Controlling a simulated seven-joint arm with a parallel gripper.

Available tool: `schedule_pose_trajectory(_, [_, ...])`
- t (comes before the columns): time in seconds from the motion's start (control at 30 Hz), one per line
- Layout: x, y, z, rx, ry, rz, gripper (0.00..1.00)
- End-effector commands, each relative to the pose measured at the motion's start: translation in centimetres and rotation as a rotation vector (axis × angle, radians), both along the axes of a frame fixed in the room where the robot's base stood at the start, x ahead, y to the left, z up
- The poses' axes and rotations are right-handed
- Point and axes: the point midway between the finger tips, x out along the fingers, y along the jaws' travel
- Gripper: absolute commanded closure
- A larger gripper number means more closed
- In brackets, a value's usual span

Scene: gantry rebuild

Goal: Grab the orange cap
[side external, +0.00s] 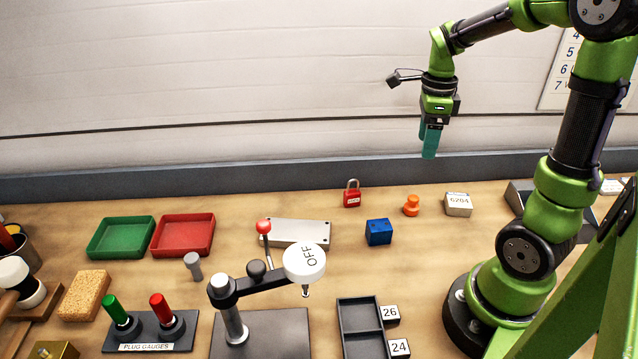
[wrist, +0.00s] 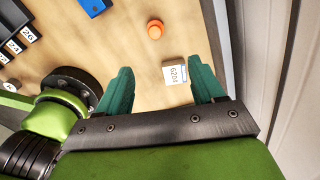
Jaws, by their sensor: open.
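The orange cap (side external: 411,205) stands on the wooden bench at the right of centre, between the blue block and the block labelled 6204. It also shows in the wrist view (wrist: 155,29), at the top middle, beyond my fingertips. My gripper (side external: 430,154) hangs in the air well above the bench, fingers pointing down, close to the back wall side. In the wrist view its two teal fingers (wrist: 160,75) are spread apart with nothing between them that they touch. The gripper is open and empty.
The block labelled 6204 (side external: 458,204) is just right of the cap. The blue block (side external: 378,232) is to its left, and a red padlock (side external: 352,195) stands farther left. Red (side external: 183,236) and green (side external: 121,238) trays lie left. Bare bench surrounds the cap.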

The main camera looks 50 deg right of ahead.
Motion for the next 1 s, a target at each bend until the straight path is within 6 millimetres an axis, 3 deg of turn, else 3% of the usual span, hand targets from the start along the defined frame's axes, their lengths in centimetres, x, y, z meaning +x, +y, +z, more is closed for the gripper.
schedule_pose_trajectory(0.4, [-0.2, 0.2, -8.5, 0.004, 0.007, -0.002, 0.32])
schedule_pose_trajectory(0.53, [-0.1, 0.2, -10.4, 0.003, 0.003, -0.001, 0.32])
schedule_pose_trajectory(0.77, [-0.2, 0.3, -12.0, 0.002, 0.002, 0.0, 0.32])
schedule_pose_trajectory(1.0, [-0.4, 0.9, -15.5, 0.003, 0.003, 0.0, 0.32])
